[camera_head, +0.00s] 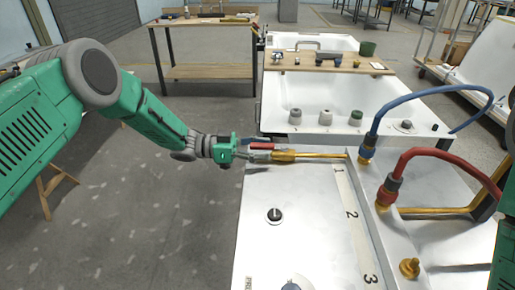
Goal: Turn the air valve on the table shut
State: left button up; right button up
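The air valve appears to be the fitting with a red lever (262,146) at the end of a brass pipe (310,156), at the far left corner of the white table (310,220). The lever lies roughly in line with the pipe. My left gripper (243,151) is at the lever's left end, over the table's left edge, touching or very close to it. The fingers are small and overlap the valve, so their opening and any grip cannot be told. My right gripper is not in view; only a green part of my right arm shows at the right edge.
A blue hose (430,93) and a red hose (448,153) arch over the table's right side. A black knob (274,215) sits on the table's left part. White bathtub shells (345,95) stand behind. A wooden workbench (205,72) is at the back left.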

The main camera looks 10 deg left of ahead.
pick_arm(q)
jog(key=shift+d, duration=0.7)
jog(key=shift+c, duration=0.7)
jog(key=shift+w+a+f, duration=0.1)
jog(key=shift+a+f, duration=0.05)
jog(key=shift+a, duration=0.35)
jog(key=shift+w+a+f, duration=0.1)
jog(key=shift+a+f, duration=0.05)
jog(key=shift+a, duration=0.3)
grip_shut()
jog(key=shift+a, duration=0.4)
jog(key=shift+s+a, duration=0.3)
jog(key=shift+a, duration=0.25)
jog(key=shift+d, duration=0.1)
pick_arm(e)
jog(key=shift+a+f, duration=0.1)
pick_arm(q)
jog(key=shift+r, duration=0.1)
jog(key=shift+d, duration=0.15)
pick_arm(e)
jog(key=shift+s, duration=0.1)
